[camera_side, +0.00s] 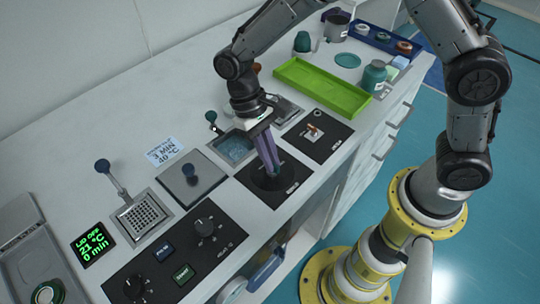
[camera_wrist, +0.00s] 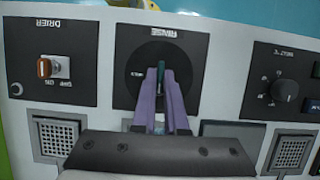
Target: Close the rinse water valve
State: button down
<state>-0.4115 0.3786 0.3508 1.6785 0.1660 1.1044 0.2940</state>
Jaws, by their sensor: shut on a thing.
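The rinse valve is on a black square panel labelled RINSE (camera_wrist: 125,97), with a round dark dial plate. Its teal-green handle (camera_wrist: 161,73) shows between the fingertips in the wrist view. My gripper (camera_wrist: 161,88) has purple fingers and is shut on this handle. In the side view my gripper (camera_side: 273,170) points down onto the rinse panel (camera_side: 255,187), and the fingers largely hide the handle. In the wrist view the handle lies roughly along the fingers, towards the RINSE label.
A drier panel (camera_side: 327,146) with an orange-brown switch is beside the rinse panel. A water-filled basin (camera_side: 232,148) and a lidded basin (camera_side: 191,182) with a blue knob stand behind it. A bright green tray (camera_side: 313,87), a teal bottle (camera_side: 373,76) and a control panel with black knobs (camera_side: 205,227) are nearby.

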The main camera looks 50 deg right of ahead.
jog(key=c, duration=1)
grip_release()
jog(key=shift+o, duration=0.2)
jog(key=v, duration=1.4)
jog(key=shift+s, duration=0.1)
